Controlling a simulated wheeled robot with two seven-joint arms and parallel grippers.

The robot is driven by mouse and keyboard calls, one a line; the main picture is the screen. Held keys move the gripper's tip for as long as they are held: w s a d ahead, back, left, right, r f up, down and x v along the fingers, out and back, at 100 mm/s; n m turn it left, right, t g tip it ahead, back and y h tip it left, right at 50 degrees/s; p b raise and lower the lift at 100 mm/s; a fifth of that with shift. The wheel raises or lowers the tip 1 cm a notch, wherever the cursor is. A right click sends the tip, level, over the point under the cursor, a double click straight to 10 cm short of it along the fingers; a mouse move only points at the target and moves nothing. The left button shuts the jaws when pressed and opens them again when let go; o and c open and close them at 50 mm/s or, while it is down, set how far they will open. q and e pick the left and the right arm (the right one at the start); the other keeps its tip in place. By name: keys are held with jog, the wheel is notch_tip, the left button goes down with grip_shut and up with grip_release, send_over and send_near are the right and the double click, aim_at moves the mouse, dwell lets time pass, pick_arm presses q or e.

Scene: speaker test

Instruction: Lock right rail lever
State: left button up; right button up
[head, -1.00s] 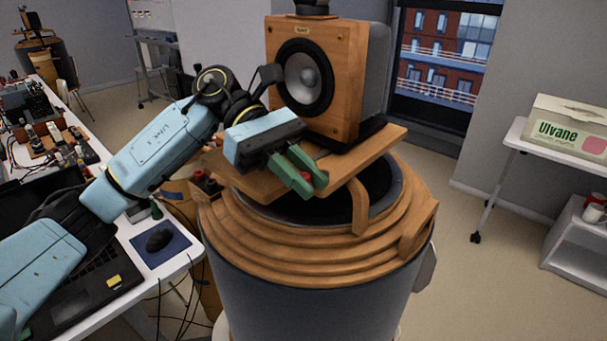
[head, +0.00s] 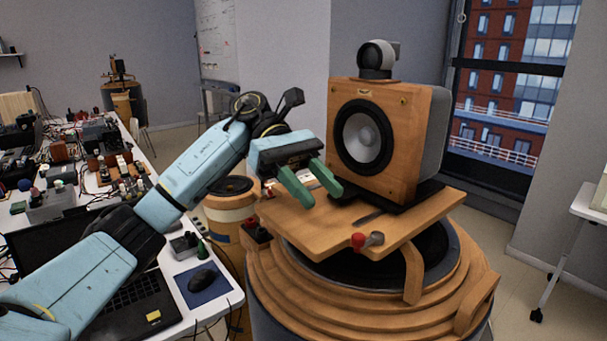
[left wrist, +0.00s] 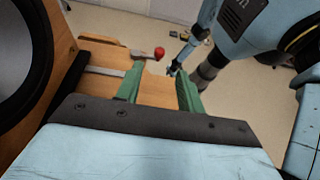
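In the head view, a lever with a red knob (head: 358,241) and a grey metal part sits at the near edge of the wooden platform (head: 415,226) under the speaker (head: 385,137). The red knob on its lever (left wrist: 159,52) also shows in the left wrist view, beyond the fingers, above the left one. My left gripper (head: 322,199) is open and empty, its green fingers above the platform in front of the speaker, apart from the lever. A second red knob (head: 263,236) is at the platform's left side.
The platform stands on a round, ridged wooden base (head: 375,290). At the left, a table holds a laptop (head: 110,310), a mouse (head: 203,279) and electronics. Open floor lies right of the base.

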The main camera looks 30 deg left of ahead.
pick_arm(q)
jog(key=shift+v, duration=1.8)
